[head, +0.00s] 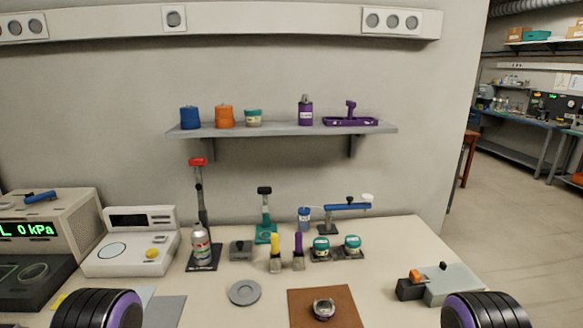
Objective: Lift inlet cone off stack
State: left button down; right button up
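No part is clearly recognisable as the inlet cone in the head view. A small round metal piece (323,309) sits on a brown mat (300,301) at the front middle of the table; I cannot tell if it is the stack. A silver can-like body with a narrow top and a red band (201,246) stands upright at the black base of a red-topped post (198,190). Neither gripper shows. Only rounded black and purple parts of my arms are at the bottom left and bottom right edges.
A grey disc (244,293) lies left of the mat. Behind it are yellow and purple upright tools (275,247), teal-lidded jars (320,248) and a blue-armed stand (346,207). A scale (131,242) is left, a grey block (452,284) right. A shelf (270,130) hangs above.

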aim_at(199, 233)
jog(key=z, duration=2.95)
jog(key=k, duration=1.3)
jog(key=u, duration=2.1)
